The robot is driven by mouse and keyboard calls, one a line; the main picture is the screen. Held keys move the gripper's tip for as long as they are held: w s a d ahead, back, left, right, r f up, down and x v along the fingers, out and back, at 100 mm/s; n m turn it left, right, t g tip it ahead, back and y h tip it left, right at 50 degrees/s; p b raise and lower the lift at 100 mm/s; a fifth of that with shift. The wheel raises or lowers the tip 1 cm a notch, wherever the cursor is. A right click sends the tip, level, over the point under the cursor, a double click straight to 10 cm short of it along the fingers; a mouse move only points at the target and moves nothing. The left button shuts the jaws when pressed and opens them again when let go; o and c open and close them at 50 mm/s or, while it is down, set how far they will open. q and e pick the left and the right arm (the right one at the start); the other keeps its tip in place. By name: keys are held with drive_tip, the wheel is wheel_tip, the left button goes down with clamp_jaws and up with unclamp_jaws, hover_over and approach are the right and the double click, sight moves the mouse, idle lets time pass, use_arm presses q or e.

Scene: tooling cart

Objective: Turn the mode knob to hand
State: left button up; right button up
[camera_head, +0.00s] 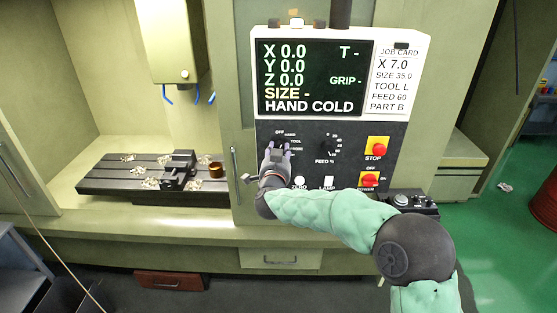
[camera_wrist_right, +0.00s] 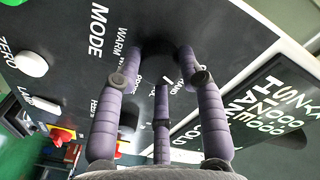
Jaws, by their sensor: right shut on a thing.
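The black mode knob (camera_head: 280,142) is on the dark control panel, with OFF, HAND and other labels around it. My right gripper (camera_head: 276,151) is at the knob with its fingers closed around it. In the right wrist view the purple fingers of my right gripper (camera_wrist_right: 158,62) reach to the dark knob (camera_wrist_right: 158,46), near the words MODE, WARM and HAND. The fingers hide much of the knob, so its pointer is hard to read. The screen (camera_head: 312,78) reads HAND COLD on its bottom line. My left gripper is out of view.
A FEED % dial (camera_head: 327,146), a red STOP button (camera_head: 377,149) and a red power switch (camera_head: 369,179) are to the right. A white ZERO button (camera_head: 299,182) sits below. A machine table with a vise (camera_head: 180,170) stands to the left.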

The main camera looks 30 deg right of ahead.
drive_tip(key=shift+m+b, duration=1.15)
drive_tip(key=shift+m, duration=0.05)
drive_tip(key=o, duration=1.1)
drive_tip(key=shift+o, duration=0.2)
drive_tip(key=v, duration=1.2)
drive_tip(key=shift+r, duration=0.15)
drive_tip(key=shift+d, duration=0.1)
